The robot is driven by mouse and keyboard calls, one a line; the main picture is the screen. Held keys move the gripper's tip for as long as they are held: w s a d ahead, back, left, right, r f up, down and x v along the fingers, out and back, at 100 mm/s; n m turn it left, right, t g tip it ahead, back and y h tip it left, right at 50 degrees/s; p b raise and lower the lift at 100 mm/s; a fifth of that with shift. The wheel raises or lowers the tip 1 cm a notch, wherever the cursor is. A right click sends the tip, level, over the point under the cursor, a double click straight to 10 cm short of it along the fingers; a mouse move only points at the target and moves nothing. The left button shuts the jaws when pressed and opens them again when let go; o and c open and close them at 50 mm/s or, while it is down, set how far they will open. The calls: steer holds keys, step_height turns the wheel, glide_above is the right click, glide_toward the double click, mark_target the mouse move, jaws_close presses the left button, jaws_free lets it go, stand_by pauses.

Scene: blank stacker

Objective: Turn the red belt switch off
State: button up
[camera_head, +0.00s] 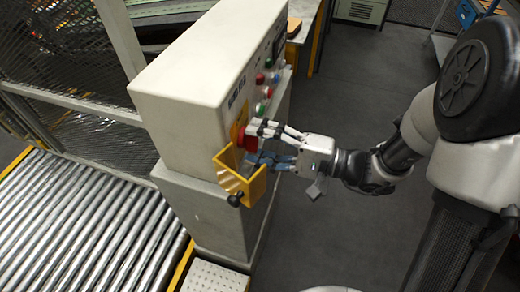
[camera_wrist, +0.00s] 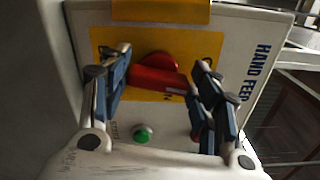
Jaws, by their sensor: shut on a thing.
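The red belt switch (camera_wrist: 158,80) is a rotary handle on a yellow plate (camera_wrist: 103,42) on the control box face. In the wrist view its grip lies crosswise, sloping slightly down to the right. My gripper (camera_wrist: 165,70) is around the handle, one finger at each end, and shut on it. In the head view my gripper (camera_head: 259,144) reaches in from the right to the box front, and the red switch (camera_head: 249,143) shows partly behind its fingers. The fingers hide the handle's ends and most of the plate's lettering.
A yellow guard (camera_head: 236,181) juts out just below the switch; the wrist view shows it too (camera_wrist: 160,10). Green and red buttons sit close by on the pale control box (camera_head: 190,80), including a green one (camera_wrist: 142,133). A roller conveyor (camera_head: 85,225) lies left; open floor (camera_head: 345,85) lies right.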

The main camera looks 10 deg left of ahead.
steer(key=shift+n+b, duration=0.4)
steer(key=shift+n, duration=0.6)
steer(key=o, duration=1)
steer(key=shift+o, duration=0.2)
steer(key=s+d, duration=0.1)
steer(key=d, duration=1.1)
